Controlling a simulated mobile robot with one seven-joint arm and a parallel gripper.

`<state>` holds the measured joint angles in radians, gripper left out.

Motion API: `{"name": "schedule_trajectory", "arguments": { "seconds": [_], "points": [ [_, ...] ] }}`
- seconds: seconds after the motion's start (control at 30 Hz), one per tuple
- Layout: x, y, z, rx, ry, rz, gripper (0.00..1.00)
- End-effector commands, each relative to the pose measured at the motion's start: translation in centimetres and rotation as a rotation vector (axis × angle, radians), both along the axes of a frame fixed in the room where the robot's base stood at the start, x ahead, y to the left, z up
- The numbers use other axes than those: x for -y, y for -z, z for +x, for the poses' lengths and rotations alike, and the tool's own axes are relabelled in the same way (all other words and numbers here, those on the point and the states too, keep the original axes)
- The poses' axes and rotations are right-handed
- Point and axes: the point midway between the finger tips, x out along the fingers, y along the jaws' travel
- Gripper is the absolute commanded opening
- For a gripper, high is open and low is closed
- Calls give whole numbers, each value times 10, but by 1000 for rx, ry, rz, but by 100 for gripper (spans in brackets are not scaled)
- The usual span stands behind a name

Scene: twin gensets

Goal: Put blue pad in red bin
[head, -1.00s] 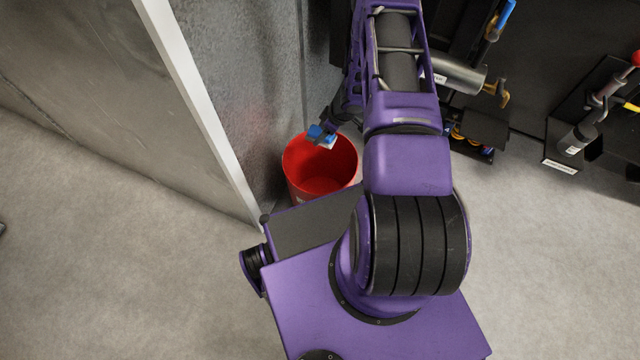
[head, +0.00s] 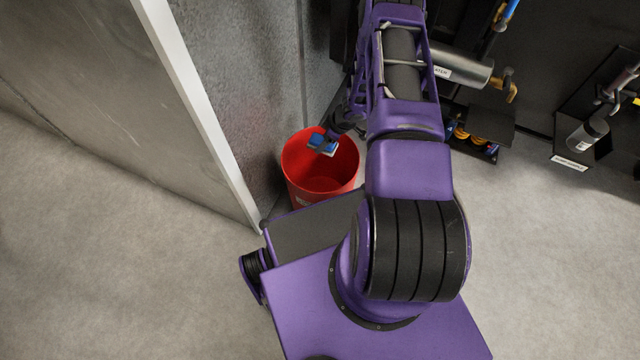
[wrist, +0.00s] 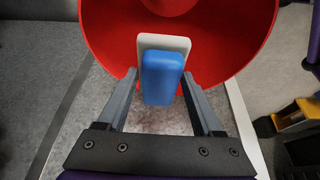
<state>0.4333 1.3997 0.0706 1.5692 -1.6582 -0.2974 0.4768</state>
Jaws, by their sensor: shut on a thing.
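The blue pad (head: 322,142) has a blue block on a pale backing plate. My gripper (head: 330,137) is shut on it and holds it over the opening of the red bin (head: 322,182). In the wrist view the blue pad (wrist: 162,78) sits between the two fingers of my gripper (wrist: 160,90). The red bin (wrist: 245,25) shows behind and beyond the pad there. The bin stands upright on the floor. I cannot tell exactly how far the pad is above or below the rim.
A grey metal wall panel with a white edge (head: 190,100) stands just left of the bin. Black shelves with a metal cylinder (head: 462,68) and other tools are at the upper right. The grey floor (head: 545,260) at the right is clear.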

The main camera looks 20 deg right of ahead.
Motion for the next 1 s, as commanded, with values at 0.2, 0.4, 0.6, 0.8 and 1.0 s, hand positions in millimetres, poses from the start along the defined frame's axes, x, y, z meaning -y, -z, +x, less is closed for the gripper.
{"name": "schedule_trajectory", "arguments": {
  "seconds": [0.2,0.4,0.6,0.8,1.0],
  "points": [
    [0,0,0,0,0,0,93],
    [0,0,0,0,0,0,100],
    [2,-8,-2,1,0,-1,100],
    [12,-44,-11,1,1,-1,100],
    [26,-91,-25,1,1,-2,100]
  ]
}}
